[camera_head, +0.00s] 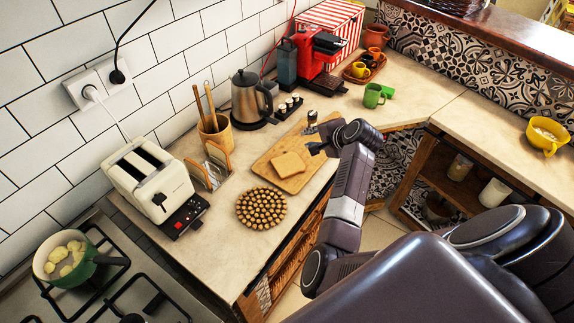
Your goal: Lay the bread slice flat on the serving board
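A bread slice (288,164) lies flat on the wooden serving board (262,167), on the counter in the middle of the picture. My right gripper (311,139) is just beyond the slice's upper right, over the board's far part. Its dark fingers point left and look spread apart, with nothing seen between them. The slice looks clear of the fingers. My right arm covers part of the board's right side. My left gripper is out of view.
A round cork-like trivet (261,207) lies in front of the board. A toast rack (207,174) and a white toaster (150,183) stand to the left. A kettle (248,98) and a utensil pot (216,134) stand behind. A green mug (373,96) is at the back right.

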